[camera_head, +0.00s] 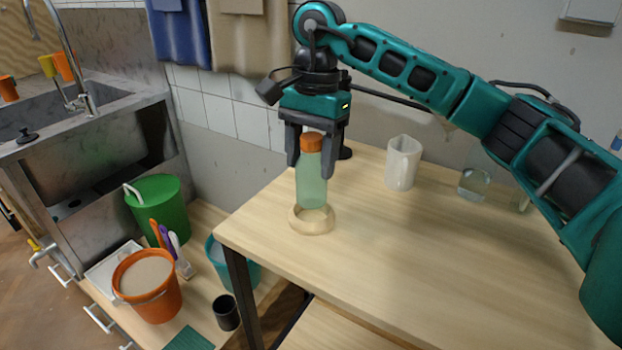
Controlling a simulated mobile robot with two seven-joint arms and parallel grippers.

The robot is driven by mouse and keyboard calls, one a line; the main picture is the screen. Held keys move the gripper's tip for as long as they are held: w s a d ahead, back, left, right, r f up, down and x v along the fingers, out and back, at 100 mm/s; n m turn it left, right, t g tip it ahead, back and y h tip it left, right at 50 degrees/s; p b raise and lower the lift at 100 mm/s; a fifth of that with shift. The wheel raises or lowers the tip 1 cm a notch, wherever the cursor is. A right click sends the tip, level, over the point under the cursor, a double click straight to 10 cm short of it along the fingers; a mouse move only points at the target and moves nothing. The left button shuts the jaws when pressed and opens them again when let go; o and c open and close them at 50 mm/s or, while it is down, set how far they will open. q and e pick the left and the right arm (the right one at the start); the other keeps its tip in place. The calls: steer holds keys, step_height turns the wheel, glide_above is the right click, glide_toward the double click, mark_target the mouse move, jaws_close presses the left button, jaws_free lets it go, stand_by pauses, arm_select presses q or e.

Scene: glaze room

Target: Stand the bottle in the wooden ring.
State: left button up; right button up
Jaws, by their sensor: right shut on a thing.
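The bottle (311,178) is pale green and see-through, with an orange-brown cap (312,142). It is upright. My right gripper (311,165) points down from above and is shut on the bottle, with one finger on each side of its upper part. The wooden ring (312,229) lies flat on the table near its left corner. The bottle's lower end overlaps the ring's far rim and opening in the view. Some of the opening shows in front of the bottle; I cannot tell whether its base hangs just above or touches. My left gripper is not in view.
The wooden table (430,255) is clear in front and right of the ring. A white jug (403,163) and a clear glass vessel (474,183) stand farther back. Buckets, including an orange one (147,285), stand lower left.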

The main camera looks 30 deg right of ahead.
mark_target(311, 177)
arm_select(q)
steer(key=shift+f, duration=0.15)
arm_select(e)
steer(key=shift+f, duration=2.05)
steer(key=shift+f+b, duration=0.2)
steer(key=shift+b, duration=0.15)
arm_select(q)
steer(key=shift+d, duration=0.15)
arm_select(e)
steer(key=o, duration=1.2)
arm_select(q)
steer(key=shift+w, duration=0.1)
arm_select(e)
steer(key=shift+r, duration=0.55)
steer(key=r, duration=0.3)
steer(key=r+p, duration=0.1)
steer(key=r, duration=0.2)
steer(key=d+r, duration=0.1)
steer(key=r, duration=0.3)
steer(key=shift+w+p, duration=0.3)
steer(key=shift+w, duration=0.05)
steer(key=shift+d+r, duration=0.15)
steer(key=shift+r, duration=0.5)
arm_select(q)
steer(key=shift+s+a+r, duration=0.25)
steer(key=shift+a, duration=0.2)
